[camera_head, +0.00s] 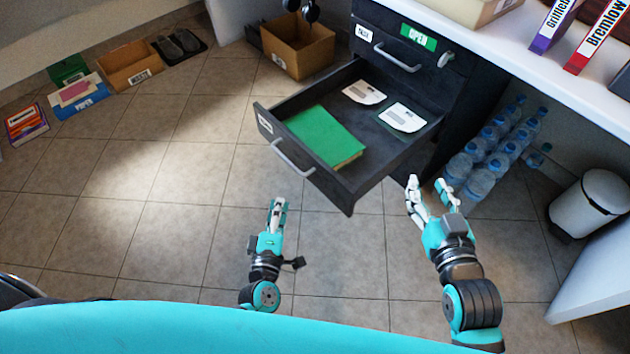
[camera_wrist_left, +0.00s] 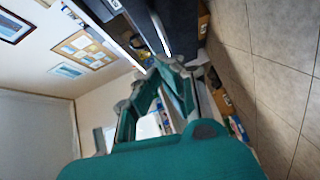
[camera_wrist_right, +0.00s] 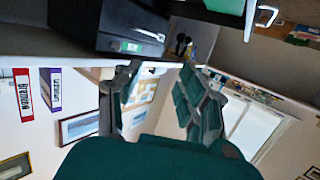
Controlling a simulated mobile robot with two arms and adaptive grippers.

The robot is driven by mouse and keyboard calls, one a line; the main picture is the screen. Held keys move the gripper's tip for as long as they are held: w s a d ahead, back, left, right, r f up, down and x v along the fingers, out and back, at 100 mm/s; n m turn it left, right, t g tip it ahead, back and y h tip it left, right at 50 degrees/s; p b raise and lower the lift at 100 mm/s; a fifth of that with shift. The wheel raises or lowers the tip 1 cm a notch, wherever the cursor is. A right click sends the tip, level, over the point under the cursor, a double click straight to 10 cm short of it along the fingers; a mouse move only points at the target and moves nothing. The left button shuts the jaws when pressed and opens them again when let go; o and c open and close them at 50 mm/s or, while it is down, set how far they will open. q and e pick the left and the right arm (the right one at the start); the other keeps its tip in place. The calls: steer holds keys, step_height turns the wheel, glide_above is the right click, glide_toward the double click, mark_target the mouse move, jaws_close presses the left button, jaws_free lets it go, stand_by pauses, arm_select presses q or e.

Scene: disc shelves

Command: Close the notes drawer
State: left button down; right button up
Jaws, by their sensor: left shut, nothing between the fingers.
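The dark drawer (camera_head: 335,190) is pulled out of the black cabinet (camera_head: 447,80), with a silver handle (camera_head: 292,158) and a small white label, too small to read, on its front. It holds a green book (camera_head: 325,135) and two white cards (camera_head: 403,117). My left gripper (camera_head: 278,205) is shut and empty, in front of the drawer and apart from its handle. My right gripper (camera_head: 431,186) is open and empty, just right of the drawer's front corner. Part of the drawer with its handle (camera_wrist_right: 264,16) shows at the top of the right wrist view.
A closed upper drawer (camera_head: 400,55) with a green label is above. Water bottles (camera_head: 480,165) stand right of the cabinet, and a white bin (camera_head: 588,203) is further right. A cardboard box (camera_head: 297,48) and other boxes lie behind and left. The tiled floor in front is clear.

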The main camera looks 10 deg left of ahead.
arm_select(q)
steer(key=shift+w+d+r+n+t+y+b, duration=0.15)
steer(key=shift+w+d+r+n+b, duration=0.3)
steer(key=shift+w, duration=1.8)
steer(key=shift+w+r+n+t+y+b, duration=0.2)
steer(key=shift+w+b, duration=0.45)
steer(key=shift+w, duration=1.6)
steer(key=shift+w+d+r+n+g+y+b, duration=0.15)
steer(key=shift+w+n+b, duration=0.35)
steer(key=shift+w, duration=1.75)
arm_select(e)
steer(key=s+r+t+y, duration=0.2)
steer(key=r+t, duration=0.5)
steer(key=r, duration=0.7)
steer(key=shift+s+r+t+y, duration=0.3)
steer(key=shift+s+t, duration=0.1)
steer(key=shift+s, duration=0.1)
